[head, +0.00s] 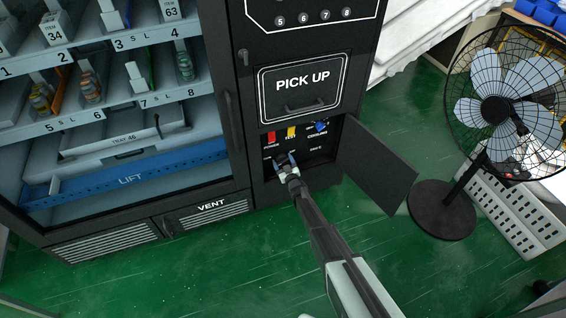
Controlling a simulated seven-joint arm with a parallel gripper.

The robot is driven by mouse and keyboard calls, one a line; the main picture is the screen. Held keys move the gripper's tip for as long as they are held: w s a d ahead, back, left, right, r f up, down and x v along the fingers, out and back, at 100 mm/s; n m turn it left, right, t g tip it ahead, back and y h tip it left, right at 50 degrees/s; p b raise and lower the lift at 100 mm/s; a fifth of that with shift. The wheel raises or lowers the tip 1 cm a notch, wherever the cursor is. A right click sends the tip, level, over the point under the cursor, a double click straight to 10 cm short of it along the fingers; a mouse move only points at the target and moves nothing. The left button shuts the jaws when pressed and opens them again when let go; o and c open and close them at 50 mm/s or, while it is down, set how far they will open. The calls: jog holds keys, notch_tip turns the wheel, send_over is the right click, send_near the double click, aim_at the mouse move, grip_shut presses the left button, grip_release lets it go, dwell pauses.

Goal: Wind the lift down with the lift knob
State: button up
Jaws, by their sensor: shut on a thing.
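My gripper (284,160) is inside the open control compartment (322,150) low on the black vending machine. It is at the lower left of the panel and shut on the lift knob, which its fingers mostly hide. The blue lift (130,180), marked LIFT, lies low behind the glass, below the shelves. It sits slightly tilted in the picture, with a grey tray (125,142) marked TRAY 46 just above it.
Red (271,138), yellow (291,133) and blue (321,127) switches line the panel above my gripper. The compartment door (376,165) hangs open to the right. The PICK UP hatch (302,88) is above. A black fan (495,110) stands at right; the green floor is clear in front.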

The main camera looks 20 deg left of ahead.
jog(key=n, duration=0.4)
jog(key=shift+n, duration=0.3)
jog(key=n, duration=0.3)
jog(key=shift+n, duration=0.3)
jog(key=n, duration=0.4)
jog(key=shift+n, duration=1.8)
jog(key=o, duration=1)
jog(key=shift+s, duration=0.1)
jog(key=v, duration=1.3)
jog(key=shift+s+d, duration=0.2)
jog(key=shift+d, duration=0.1)
